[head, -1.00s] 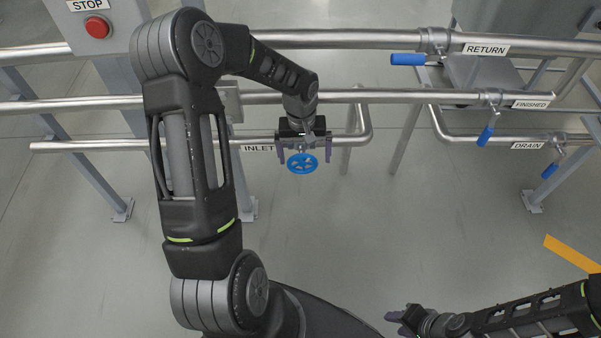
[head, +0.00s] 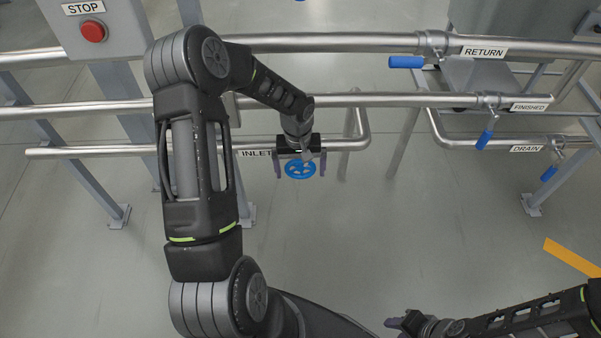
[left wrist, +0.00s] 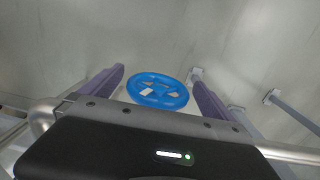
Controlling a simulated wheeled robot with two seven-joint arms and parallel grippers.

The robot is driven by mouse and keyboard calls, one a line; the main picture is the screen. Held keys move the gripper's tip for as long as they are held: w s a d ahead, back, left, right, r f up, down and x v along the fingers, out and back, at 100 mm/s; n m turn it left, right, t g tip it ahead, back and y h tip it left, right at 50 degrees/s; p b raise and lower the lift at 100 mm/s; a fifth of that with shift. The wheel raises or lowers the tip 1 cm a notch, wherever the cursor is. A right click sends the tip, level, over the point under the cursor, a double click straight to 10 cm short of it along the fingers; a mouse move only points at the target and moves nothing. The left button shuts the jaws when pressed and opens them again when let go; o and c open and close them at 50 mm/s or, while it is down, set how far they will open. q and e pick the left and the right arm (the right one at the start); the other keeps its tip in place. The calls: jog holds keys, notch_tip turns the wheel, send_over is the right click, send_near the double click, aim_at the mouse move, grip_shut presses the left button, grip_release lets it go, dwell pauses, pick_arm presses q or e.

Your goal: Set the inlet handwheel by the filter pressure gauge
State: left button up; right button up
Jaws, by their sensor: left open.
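The blue inlet handwheel (head: 300,169) sits on the lower pipe beside the INLET label (head: 257,153). In the left wrist view the handwheel (left wrist: 158,91) lies between the two spread fingers, with room at both sides. My left gripper (head: 300,170) is open around the wheel, its fingers apart from the rim; it also shows in the left wrist view (left wrist: 160,85). My right gripper (head: 396,322) is low in the head view, far from the wheel; its opening is too small to tell. No pressure gauge shows in these frames.
Blue lever handles are at RETURN (head: 406,62), FINISHED (head: 484,140) and DRAIN (head: 549,173). A red STOP button (head: 93,31) is at the upper left. Horizontal pipes run above and behind my left gripper. The floor in front of the wheel is clear.

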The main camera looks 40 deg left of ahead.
pick_arm(q)
jog(key=shift+f, duration=0.85)
jog(key=shift+c, duration=0.6)
jog(key=c, duration=1.2)
jog(key=shift+o, duration=0.2)
jog(key=shift+r, duration=0.1)
